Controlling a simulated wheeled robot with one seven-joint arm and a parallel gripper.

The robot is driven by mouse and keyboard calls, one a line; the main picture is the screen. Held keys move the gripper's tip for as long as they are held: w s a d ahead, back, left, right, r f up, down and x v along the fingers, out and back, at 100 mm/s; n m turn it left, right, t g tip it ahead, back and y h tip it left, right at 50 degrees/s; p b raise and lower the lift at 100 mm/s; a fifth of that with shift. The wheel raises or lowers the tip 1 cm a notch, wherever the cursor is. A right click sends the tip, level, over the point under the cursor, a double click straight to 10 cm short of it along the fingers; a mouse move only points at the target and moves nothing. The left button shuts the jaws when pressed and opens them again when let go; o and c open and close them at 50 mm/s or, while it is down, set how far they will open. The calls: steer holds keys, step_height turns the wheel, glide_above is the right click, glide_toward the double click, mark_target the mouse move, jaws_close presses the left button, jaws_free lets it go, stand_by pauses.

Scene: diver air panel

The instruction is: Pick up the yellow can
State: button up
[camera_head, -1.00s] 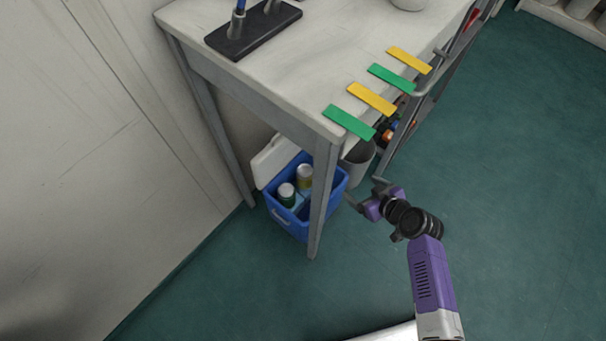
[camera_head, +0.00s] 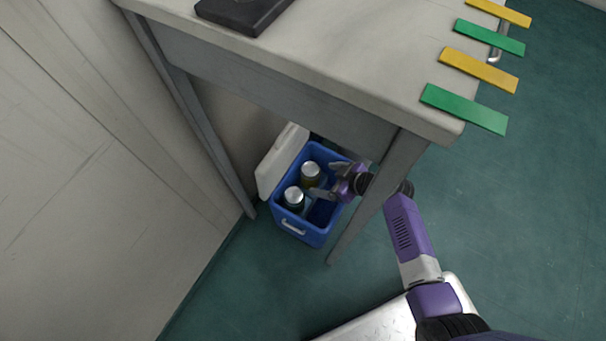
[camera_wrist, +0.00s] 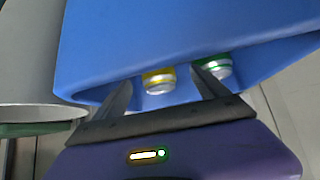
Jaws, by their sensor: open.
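The yellow can (camera_head: 311,174) stands in the blue cooler (camera_head: 294,226) under the table, its silver top up. A green can (camera_head: 294,198) stands beside it, nearer the cooler's handle side. My gripper (camera_head: 326,182) is open over the cooler's right part, close to the yellow can. In the wrist view the yellow can (camera_wrist: 159,81) shows between the two fingers, beyond the tips of my gripper (camera_wrist: 165,88). The green can (camera_wrist: 216,66) is just past the right finger there. No contact with either can shows. The lower parts of both cans are hidden.
The cooler's white lid (camera_head: 280,160) stands open at its left. The table (camera_head: 330,50) hangs over the cooler, and its front leg (camera_head: 372,205) is close beside my arm. The floor to the right is clear.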

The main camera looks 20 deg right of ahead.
mark_target(311, 173)
steer(key=b+x, duration=0.2)
steer(key=x, duration=0.2)
steer(key=b+x, duration=0.2)
steer(key=x, duration=0.2)
steer(key=shift+w+d+r, duration=0.15)
steer(key=shift+w+r, duration=0.1)
steer(key=shift+w, duration=0.05)
steer(key=shift+r, duration=0.1)
jaws_close()
